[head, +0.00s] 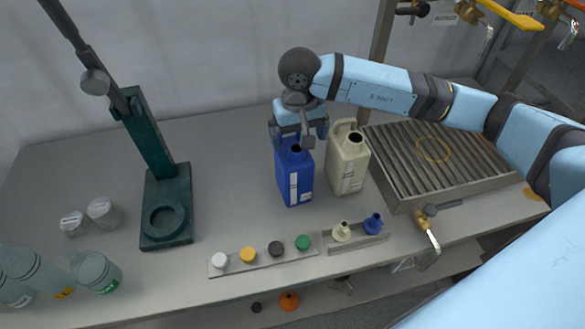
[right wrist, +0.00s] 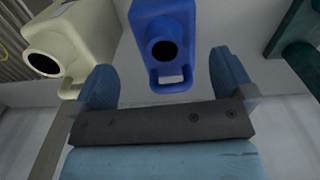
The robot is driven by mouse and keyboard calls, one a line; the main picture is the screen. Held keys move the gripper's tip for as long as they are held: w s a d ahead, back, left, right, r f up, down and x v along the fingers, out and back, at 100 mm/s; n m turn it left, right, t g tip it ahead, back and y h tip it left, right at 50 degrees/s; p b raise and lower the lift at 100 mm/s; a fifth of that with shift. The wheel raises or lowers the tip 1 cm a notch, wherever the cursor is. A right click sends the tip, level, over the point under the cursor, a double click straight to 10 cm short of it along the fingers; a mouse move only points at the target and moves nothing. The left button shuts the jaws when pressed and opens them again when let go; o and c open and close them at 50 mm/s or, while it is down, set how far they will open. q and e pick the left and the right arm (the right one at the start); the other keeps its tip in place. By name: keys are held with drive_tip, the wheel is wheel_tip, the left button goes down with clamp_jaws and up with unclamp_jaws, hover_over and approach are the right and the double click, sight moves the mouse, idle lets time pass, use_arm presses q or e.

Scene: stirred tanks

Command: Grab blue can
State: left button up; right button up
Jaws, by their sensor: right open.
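The blue can (head: 293,176) stands upright on the grey bench in the head view, with a white label and an open dark mouth on top. My right gripper (head: 298,132) is at the can's upper back. In the right wrist view the blue can (right wrist: 163,45) lies ahead of and between the two blue fingers of the right gripper (right wrist: 165,80), which are spread apart. Its handle shows near the fingers' gap; no grip on it shows. My left gripper is not in the head view.
A cream can (head: 347,160) stands close to the right of the blue can. A row of coloured caps (head: 262,254) lies in front. A ribbed drain tray (head: 440,165) is at the right and a dark green stand (head: 166,200) at the left. Bench between stand and blue can is clear.

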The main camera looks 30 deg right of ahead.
sight(296, 155)
drive_tip(key=shift+f, duration=0.65)
drive_tip(key=f, duration=0.1)
drive_tip(key=f+p, duration=0.1)
drive_tip(key=f, duration=0.1)
drive_tip(key=f+p, duration=0.1)
drive_tip(key=shift+a+f, duration=0.2)
drive_tip(key=shift+a, duration=0.1)
drive_tip(key=shift+f, duration=0.4)
drive_tip(key=c, duration=1.2)
drive_tip(key=shift+o, duration=0.2)
drive_tip(key=shift+r, duration=0.15)
